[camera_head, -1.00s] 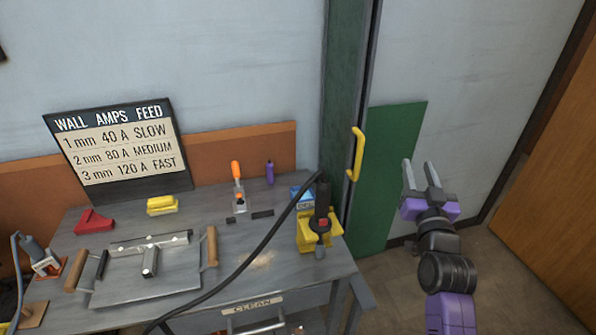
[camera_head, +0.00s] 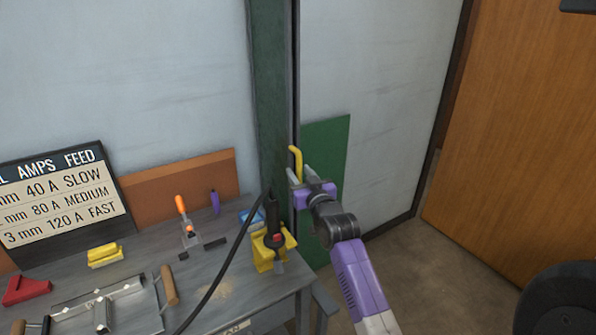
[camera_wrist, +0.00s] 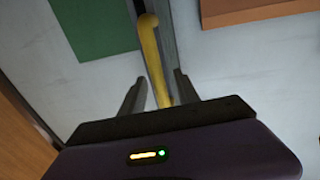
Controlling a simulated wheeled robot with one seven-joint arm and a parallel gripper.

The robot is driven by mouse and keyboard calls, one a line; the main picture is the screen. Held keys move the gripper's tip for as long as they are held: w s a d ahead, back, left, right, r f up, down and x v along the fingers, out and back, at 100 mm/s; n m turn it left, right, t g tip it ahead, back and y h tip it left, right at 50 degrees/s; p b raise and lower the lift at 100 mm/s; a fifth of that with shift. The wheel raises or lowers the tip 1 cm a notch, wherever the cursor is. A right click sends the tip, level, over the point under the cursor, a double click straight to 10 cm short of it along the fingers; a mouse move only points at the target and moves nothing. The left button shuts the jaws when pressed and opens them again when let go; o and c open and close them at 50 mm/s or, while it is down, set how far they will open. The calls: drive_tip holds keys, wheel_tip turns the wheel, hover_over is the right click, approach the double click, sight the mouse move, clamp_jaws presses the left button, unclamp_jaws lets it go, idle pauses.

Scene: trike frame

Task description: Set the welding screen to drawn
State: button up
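The welding screen (camera_head: 269,80) seems to be the tall narrow dark-green strip against the wall, right of the bench. A yellow bar handle (camera_head: 296,160) stands upright at its right edge. My gripper (camera_head: 299,173) is at the handle's lower part in the head view. In the wrist view, the yellow handle (camera_wrist: 152,50) runs between the two fingers of my gripper (camera_wrist: 159,78). The fingers look open, with narrow gaps beside the handle. The handle's lower end is hidden behind my gripper.
A grey bench (camera_head: 222,282) stands at left, with a yellow torch holder (camera_head: 265,255) and black cable near its right end. A green panel (camera_head: 330,145) lies flat against the wall behind my gripper. A wooden door (camera_head: 520,150) is at right. Floor between is clear.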

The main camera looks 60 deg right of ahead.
drive_tip(key=shift+w+d, duration=0.35)
drive_tip(key=shift+c, duration=0.2)
clamp_jaws()
idle(1.1)
